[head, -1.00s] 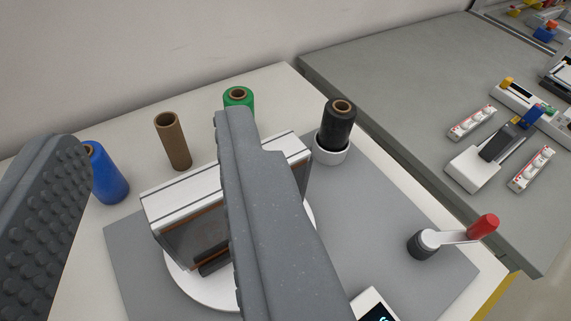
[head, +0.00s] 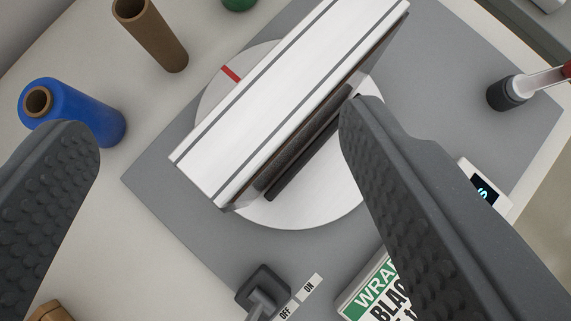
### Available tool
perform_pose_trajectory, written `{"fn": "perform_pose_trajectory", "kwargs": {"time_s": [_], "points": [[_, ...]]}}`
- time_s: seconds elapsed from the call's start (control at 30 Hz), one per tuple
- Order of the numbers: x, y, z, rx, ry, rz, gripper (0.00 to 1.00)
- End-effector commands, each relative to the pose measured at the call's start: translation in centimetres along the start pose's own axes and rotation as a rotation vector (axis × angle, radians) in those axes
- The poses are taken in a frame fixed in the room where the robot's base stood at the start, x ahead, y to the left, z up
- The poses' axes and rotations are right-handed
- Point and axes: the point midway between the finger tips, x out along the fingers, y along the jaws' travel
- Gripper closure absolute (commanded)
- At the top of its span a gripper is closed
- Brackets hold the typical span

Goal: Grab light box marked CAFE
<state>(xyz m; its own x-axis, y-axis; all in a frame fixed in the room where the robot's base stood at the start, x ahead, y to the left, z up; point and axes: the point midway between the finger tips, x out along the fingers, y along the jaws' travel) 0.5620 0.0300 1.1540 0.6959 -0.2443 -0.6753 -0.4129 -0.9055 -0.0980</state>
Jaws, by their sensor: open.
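A light box (head: 285,100) with a white top and grey edge lines stands on a round white turntable (head: 315,207) with a red mark. Its front face is dark and seen at a steep angle, so I cannot read any lettering on it. My gripper (head: 220,135) is open and empty, with its two padded fingers wide apart. The right finger's tip is close to the box's front side in the picture. The left finger is well to the left of the box. I see no contact.
A blue roll (head: 80,112), a brown tube (head: 150,35) and a green roll (head: 238,4) stand behind and left. A crank handle (head: 520,88) is at right.

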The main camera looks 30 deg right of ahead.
Motion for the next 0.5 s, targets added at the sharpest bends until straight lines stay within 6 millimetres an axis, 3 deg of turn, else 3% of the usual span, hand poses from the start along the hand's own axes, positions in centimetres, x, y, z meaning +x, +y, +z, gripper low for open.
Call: {"fn": "perform_pose_trajectory", "kwargs": {"time_s": [0.23,0.5], "points": [[2.3,-2.5,1.7,0.157,-0.067,0.324,0.29],[2.1,-4.9,3.4,0.312,0.088,0.618,0.29]]}}
